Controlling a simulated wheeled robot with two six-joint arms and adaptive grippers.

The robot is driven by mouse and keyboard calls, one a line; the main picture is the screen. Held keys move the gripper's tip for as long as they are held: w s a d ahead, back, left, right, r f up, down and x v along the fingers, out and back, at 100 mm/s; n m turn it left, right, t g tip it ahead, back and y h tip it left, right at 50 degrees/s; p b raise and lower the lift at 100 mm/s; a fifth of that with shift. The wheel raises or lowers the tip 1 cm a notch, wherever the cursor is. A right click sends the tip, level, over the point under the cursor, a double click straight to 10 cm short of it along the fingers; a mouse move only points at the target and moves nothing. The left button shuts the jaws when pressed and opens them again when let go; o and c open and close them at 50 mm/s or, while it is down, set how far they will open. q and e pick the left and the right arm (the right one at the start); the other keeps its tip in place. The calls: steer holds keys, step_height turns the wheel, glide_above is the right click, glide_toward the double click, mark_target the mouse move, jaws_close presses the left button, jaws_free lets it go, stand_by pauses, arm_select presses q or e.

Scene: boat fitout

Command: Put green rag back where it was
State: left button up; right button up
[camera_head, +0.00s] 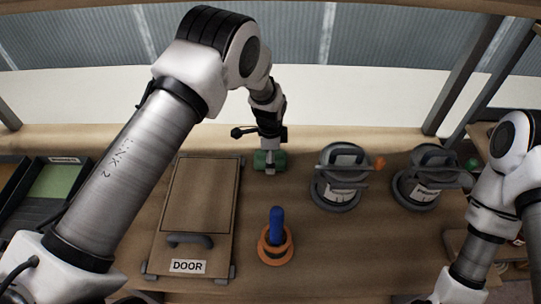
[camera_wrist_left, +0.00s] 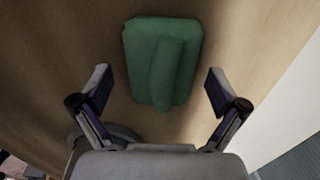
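The green rag (camera_head: 259,159) lies folded on the wooden bench top near its back edge. In the left wrist view the rag (camera_wrist_left: 163,62) lies between and beyond the two fingertips, with a raised fold along its middle. My left gripper (camera_head: 270,166) is directly over the rag and open, with a finger to each side of it. The fingers look clear of the cloth, though the exact height gap is hard to tell. My right arm comes in at the right; its gripper is not in view.
A wooden panel labelled DOOR (camera_head: 203,197) lies left of the rag. A blue-handled tool in an orange ring (camera_head: 275,252) stands in front. Two grey round-based devices (camera_head: 341,180) (camera_head: 430,179) stand to the right. A tray with a green bottom (camera_head: 56,181) is at far left.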

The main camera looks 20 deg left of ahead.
arm_select(q)
steer(key=shift+r, duration=0.15)
step_height(320, 180, up, 7)
steer(key=shift+s+r+b, duration=0.15)
steer(key=shift+r+b, duration=0.05)
steer(key=shift+b, duration=0.5)
